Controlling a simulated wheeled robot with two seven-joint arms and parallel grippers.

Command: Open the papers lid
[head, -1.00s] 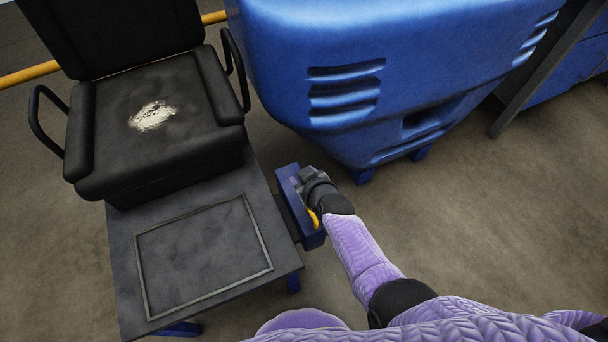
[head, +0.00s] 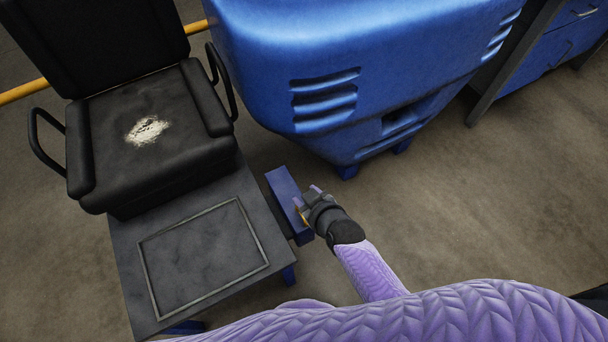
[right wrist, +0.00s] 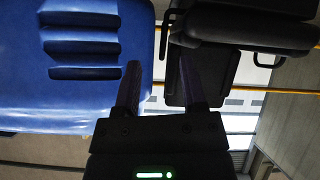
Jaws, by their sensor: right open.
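A narrow blue box (head: 283,187) is fixed to the right side of the dark seat platform in the head view. It may be the papers box; I cannot make out its lid clearly. A small yellow part (head: 302,216) shows between the box and my gripper; I cannot tell which it belongs to. My right gripper (head: 303,201) is at the right edge of the box, overlapping it in the picture; I cannot tell whether it touches. In the right wrist view its two fingers (right wrist: 160,85) are apart with nothing held between them. My left gripper is out of view.
A black armchair seat (head: 150,135) with a worn patch stands on the platform (head: 195,250). A large blue vented shell (head: 380,70) stands behind the box. Blue drawers (head: 555,45) are at the upper right. The floor (head: 480,200) on the right is clear.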

